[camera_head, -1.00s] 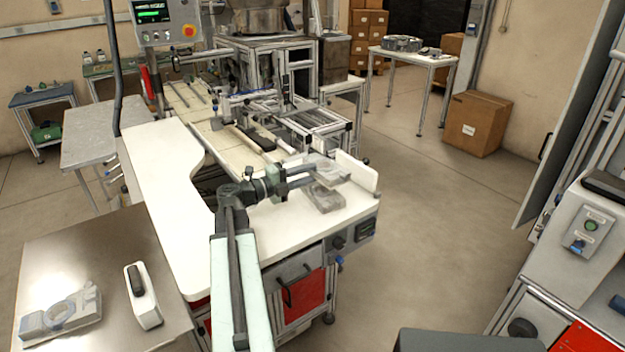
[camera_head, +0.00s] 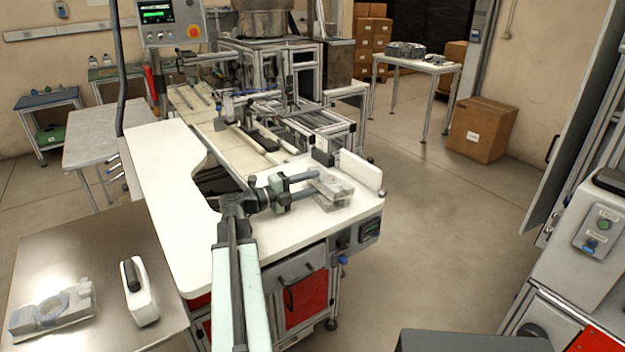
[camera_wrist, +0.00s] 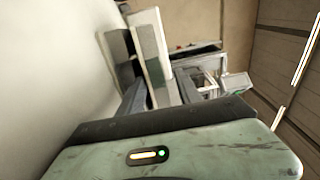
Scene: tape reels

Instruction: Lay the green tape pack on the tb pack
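Two pale, boxy tape packs lie at the right end of the white worktop in the head view. The upper pack (camera_head: 332,184) appears to lie on the lower pack (camera_head: 335,202); the labels are too small to read, so I cannot tell which is the tb pack. My gripper (camera_head: 316,181) is level, with its two fingertips at the left edge of the upper pack. In the wrist view a green and white block (camera_wrist: 150,50) stands sideways just beyond and between the fingers. Whether the fingers still press on it is unclear.
A dark block (camera_head: 323,157) and an upright white plate (camera_head: 361,170) stand behind the packs. The white worktop (camera_head: 165,200) is clear to the left. A steel table (camera_head: 85,265) holds a grey tray-like part (camera_head: 52,312) and a white handled block (camera_head: 139,292).

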